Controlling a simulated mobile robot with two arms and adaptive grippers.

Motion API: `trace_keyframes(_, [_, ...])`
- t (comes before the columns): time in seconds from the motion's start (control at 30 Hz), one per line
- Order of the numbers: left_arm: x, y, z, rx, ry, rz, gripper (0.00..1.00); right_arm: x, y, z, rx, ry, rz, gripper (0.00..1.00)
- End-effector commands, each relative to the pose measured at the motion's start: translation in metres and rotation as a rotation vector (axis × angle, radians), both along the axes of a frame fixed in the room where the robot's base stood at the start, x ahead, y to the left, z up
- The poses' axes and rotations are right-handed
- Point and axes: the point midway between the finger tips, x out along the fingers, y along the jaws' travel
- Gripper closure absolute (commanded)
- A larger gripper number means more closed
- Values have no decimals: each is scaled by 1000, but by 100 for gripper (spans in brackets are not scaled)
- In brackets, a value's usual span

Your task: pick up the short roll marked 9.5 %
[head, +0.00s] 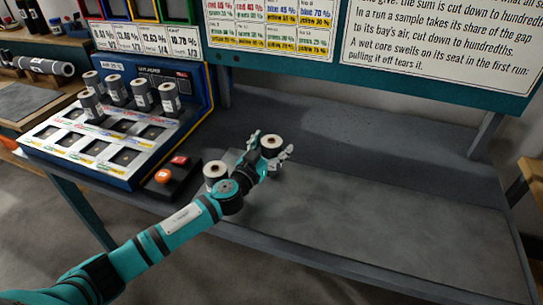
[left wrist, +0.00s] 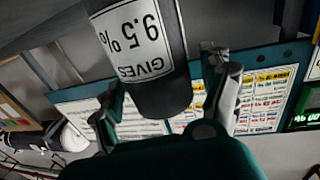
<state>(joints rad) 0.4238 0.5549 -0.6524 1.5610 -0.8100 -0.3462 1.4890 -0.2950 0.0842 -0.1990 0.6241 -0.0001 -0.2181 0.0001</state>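The short dark roll marked 9.5 % (left wrist: 150,85) fills the upper middle of the left wrist view, its white label upside down. In the head view it appears to be the pale-topped roll (head: 271,142) standing on the grey bench. My left gripper (head: 271,146) has its fingers spread on either side of this roll. In the left wrist view the left gripper (left wrist: 165,100) shows a gap between the roll and the right-hand finger; contact at the other finger is unclear. My right gripper is not in view.
Another roll (head: 215,171) stands close beside my left wrist. A blue-framed rack (head: 130,177) with several rolls and a red-button box (head: 164,178) are at the left. The bench (head: 390,220) is clear to the right. A sign board (head: 440,88) overhangs the back.

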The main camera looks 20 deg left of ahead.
Motion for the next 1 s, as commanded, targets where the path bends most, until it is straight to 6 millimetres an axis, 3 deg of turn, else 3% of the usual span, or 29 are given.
trace_keyframes(0.07, [0, 0, 0, 0, 0, 0, 33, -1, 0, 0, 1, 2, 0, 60])
trace_keyframes(0.47, [0, 0, 1, 0, -1, 0, 84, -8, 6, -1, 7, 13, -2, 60])
trace_keyframes(0.77, [0, 1, 10, 0, -4, 0, 84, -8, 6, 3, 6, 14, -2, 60])
trace_keyframes(1.0, [0, 1, 57, 0, -5, -1, 85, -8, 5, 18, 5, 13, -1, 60])
